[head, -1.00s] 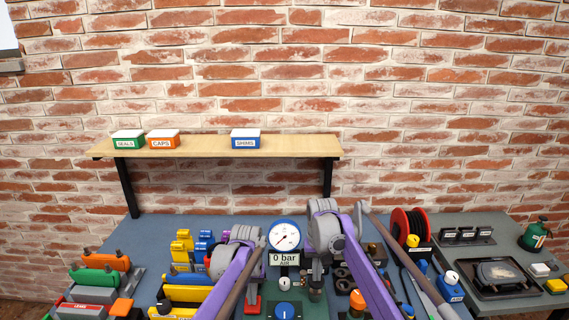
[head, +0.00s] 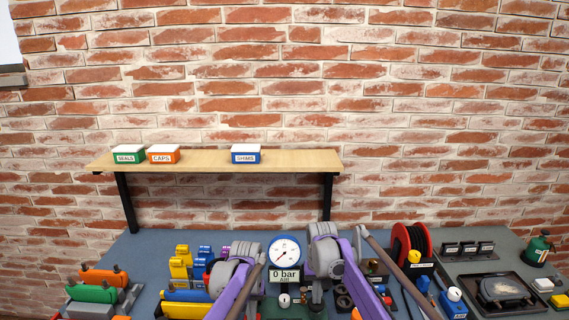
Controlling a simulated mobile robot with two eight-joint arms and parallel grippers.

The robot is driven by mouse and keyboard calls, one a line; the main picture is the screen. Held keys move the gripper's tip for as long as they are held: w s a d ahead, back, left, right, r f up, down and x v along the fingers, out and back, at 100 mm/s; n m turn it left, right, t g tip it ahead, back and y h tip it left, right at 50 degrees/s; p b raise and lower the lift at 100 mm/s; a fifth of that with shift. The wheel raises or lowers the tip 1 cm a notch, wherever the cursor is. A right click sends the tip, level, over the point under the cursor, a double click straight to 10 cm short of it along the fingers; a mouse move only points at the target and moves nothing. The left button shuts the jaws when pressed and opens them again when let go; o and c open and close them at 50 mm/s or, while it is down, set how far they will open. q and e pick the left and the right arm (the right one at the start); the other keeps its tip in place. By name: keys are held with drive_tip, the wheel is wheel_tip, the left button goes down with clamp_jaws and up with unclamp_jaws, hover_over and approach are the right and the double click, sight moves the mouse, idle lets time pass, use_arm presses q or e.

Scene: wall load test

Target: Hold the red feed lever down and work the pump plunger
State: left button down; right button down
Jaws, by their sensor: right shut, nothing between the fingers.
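The gauge (head: 284,250) stands upright between my arms, above a display that reads 0 bar AIR. Part of a green base (head: 283,312) shows below it at the lower edge. My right gripper (head: 316,297) is shut and points down just right of the display. A small part of the pump may be under its tips; I cannot tell whether they touch it. My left gripper (head: 251,303) points down left of the display, mostly hidden by its arm and cut off by the lower edge. I cannot make out the red feed lever or the plunger.
A wooden shelf (head: 290,162) holds SEALS (head: 129,155), CAPS (head: 162,155) and SHIMS (head: 245,155) boxes. Coloured blocks crowd the bench at left. A red reel (head: 411,243), a dark tray (head: 503,292) and a green can (head: 537,249) stand at right.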

drive_tip(key=shift+r, duration=2.25)
drive_tip(key=shift+f, duration=0.1)
drive_tip(key=shift+f, duration=2.25)
drive_tip(key=shift+r, duration=2.35)
drive_tip(key=shift+f, duration=0.1)
